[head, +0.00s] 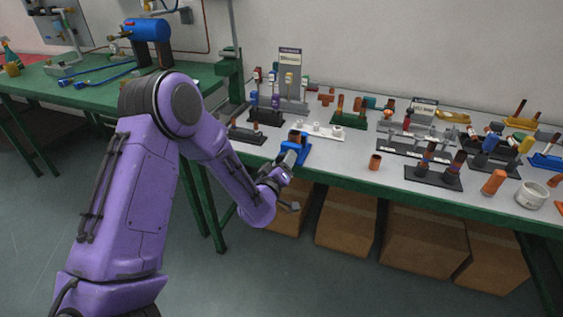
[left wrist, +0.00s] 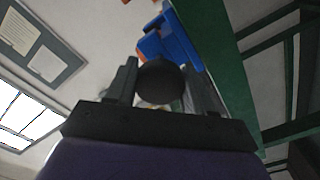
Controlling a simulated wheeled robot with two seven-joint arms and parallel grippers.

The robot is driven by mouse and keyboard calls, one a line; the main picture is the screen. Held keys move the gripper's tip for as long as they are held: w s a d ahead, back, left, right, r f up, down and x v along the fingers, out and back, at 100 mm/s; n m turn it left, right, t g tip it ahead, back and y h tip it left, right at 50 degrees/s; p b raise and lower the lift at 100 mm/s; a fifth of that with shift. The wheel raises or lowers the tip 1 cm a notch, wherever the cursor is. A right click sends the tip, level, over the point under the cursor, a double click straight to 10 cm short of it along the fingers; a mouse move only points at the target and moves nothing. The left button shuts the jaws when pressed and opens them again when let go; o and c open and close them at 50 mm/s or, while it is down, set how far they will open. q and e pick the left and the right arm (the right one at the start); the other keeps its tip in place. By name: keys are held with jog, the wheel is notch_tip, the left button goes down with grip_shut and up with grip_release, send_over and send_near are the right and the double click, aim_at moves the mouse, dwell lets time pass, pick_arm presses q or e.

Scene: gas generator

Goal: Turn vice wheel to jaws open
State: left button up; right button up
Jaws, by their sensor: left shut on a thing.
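The blue vice (head: 302,149) stands at the front edge of the grey tabletop. It also shows in the left wrist view, beyond my fingers (left wrist: 170,38). My left gripper (head: 287,165) reaches the vice's near side from the front left. In the left wrist view, the dark round vice wheel (left wrist: 161,80) sits between the two fingers of my left gripper (left wrist: 157,82), which is shut on it. In the head view the gripper hides the wheel, and I cannot tell how far apart the jaws stand. My right gripper is not in view.
The grey table (head: 345,168) holds many small fittings on stands. An orange-brown cup (head: 375,161) stands to the right of the vice. A black stand (head: 247,134) is to its left. Cardboard boxes (head: 345,222) sit below. A green bench (head: 30,78) is at the left.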

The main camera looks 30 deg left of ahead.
pick_arm(q)
jog(key=shift+d+f, duration=0.1)
jog(key=shift+f, duration=0.05)
jog(key=o, duration=0.9)
jog(key=shift+o, duration=0.6)
jog(key=b+v, duration=0.1)
jog(key=v, duration=0.9)
jog(key=shift+s+b, duration=0.25)
jog(key=shift+b, duration=0.1)
